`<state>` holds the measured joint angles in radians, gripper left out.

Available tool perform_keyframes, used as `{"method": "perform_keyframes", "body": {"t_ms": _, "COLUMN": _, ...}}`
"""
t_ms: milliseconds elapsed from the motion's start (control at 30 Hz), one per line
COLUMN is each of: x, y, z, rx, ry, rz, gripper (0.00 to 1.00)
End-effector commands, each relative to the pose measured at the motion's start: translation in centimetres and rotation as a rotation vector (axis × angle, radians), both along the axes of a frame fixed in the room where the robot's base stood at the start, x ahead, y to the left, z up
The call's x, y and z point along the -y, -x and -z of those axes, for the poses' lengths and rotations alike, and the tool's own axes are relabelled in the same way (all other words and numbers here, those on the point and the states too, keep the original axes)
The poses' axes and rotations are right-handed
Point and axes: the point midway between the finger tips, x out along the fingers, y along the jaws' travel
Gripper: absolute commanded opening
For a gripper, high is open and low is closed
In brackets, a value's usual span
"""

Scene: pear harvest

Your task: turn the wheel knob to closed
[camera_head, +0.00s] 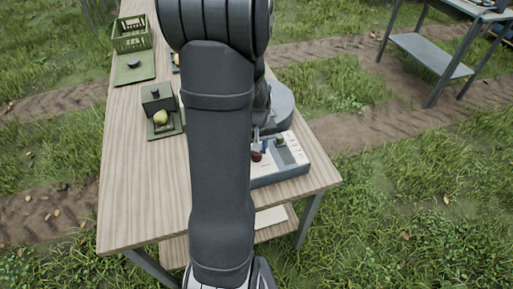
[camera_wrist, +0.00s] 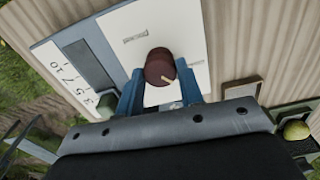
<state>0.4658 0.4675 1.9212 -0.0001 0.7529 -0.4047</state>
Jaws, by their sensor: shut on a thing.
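The wheel knob is a dark red-brown round knob (camera_wrist: 160,66) with a pale pointer line on its side, standing on a white panel plate (camera_wrist: 196,38) in the wrist view. My gripper (camera_wrist: 160,88) has its two blue fingers on either side of the knob and is shut on it. The pointer line faces the lower right, toward the right finger. Small lettering on the plate is too small to read. In the head view the knob (camera_head: 257,156) shows on the panel box (camera_head: 282,175), just right of my arm, which hides most of my gripper.
A second, olive knob (camera_head: 279,140) and a numbered scale (camera_wrist: 65,75) are on the same box. A pear (camera_head: 160,118) lies by a green box (camera_head: 157,97) on the wooden table (camera_head: 150,190). A green crate (camera_head: 131,34) stands at the far left.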

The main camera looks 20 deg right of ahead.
Motion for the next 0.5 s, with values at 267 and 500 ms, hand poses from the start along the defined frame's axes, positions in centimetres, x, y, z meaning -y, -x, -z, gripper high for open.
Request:
{"method": "perform_keyframes", "body": {"t_ms": 267, "x": 0.0, "y": 0.01, "z": 0.02, "rx": 0.0, "ry": 0.0, "rz": -0.232, "gripper": 0.11}}
{"method": "perform_keyframes", "body": {"t_ms": 500, "x": 0.0, "y": 0.01, "z": 0.02, "rx": 0.0, "ry": 0.0, "rz": -0.376, "gripper": 0.11}}
